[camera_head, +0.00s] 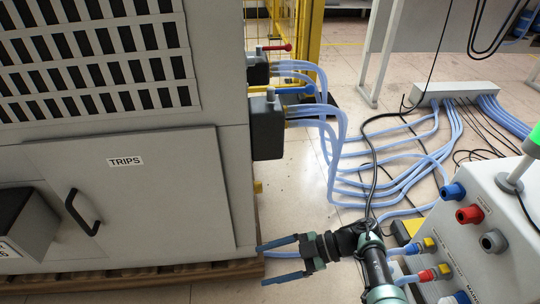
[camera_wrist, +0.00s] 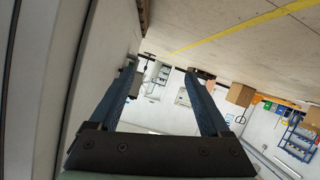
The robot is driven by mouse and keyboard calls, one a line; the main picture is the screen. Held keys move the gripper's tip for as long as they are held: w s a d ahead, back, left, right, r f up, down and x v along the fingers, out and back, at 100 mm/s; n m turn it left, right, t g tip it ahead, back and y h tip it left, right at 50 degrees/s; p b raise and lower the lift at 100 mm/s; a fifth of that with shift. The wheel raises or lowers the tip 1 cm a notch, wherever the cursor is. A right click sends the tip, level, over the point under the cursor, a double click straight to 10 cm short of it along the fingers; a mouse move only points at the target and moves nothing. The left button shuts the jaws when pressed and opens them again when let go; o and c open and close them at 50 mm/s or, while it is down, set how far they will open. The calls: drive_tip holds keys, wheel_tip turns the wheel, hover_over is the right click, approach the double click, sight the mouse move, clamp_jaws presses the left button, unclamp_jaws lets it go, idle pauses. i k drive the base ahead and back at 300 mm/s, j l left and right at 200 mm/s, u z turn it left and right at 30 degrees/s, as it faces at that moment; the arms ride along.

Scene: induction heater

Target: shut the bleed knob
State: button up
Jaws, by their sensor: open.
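My gripper (camera_head: 264,265) is open and empty at the lower middle of the head view, its fingers pointing left toward the lower edge of the large grey cabinet. In the wrist view its two blue fingers (camera_wrist: 163,72) stand apart with nothing between them. At the right, a light grey box carries a blue knob (camera_head: 453,191), a red knob (camera_head: 470,213) and a grey knob (camera_head: 493,241). Their small labels are unreadable, so I cannot tell which is the bleed knob. My gripper is well left of all three and touches none.
The grey cabinet (camera_head: 190,205) has a TRIPS door with a black handle (camera_head: 82,212). Red (camera_head: 278,47) and blue (camera_head: 296,90) lever handles stick out from its side. Blue hoses (camera_head: 385,190) run across the floor. Hose fittings (camera_head: 427,275) sit low on the grey box.

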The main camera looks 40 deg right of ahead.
sight(258, 188)
drive_tip(key=i+l, duration=0.15)
drive_tip(key=l, duration=0.2)
drive_tip(key=i+l, duration=0.15)
drive_tip(key=l, duration=0.2)
drive_tip(key=i+l, duration=0.15)
drive_tip(key=l, duration=0.2)
drive_tip(key=i+l, duration=0.15)
drive_tip(key=l, duration=0.15)
